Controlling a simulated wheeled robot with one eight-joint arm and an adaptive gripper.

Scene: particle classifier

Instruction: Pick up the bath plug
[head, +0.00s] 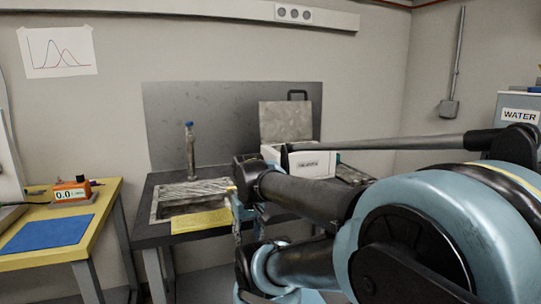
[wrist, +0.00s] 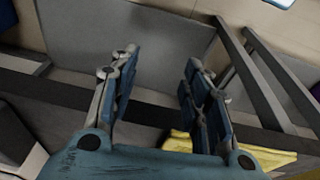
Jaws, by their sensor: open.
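I cannot make out a bath plug in either view. My gripper (wrist: 158,70) is open and empty in the wrist view, its two blue-padded fingers apart over a dark bar and a grey surface. In the head view, my arm reaches in from the right and the gripper is mostly hidden or too small to read, close to the front of the dark sink table (head: 148,222).
A white box (head: 299,160) is at the table's right. A yellow table (head: 95,205) at left holds a blue mat (head: 47,233) and an orange meter (head: 70,192). Floor shows between the tables.

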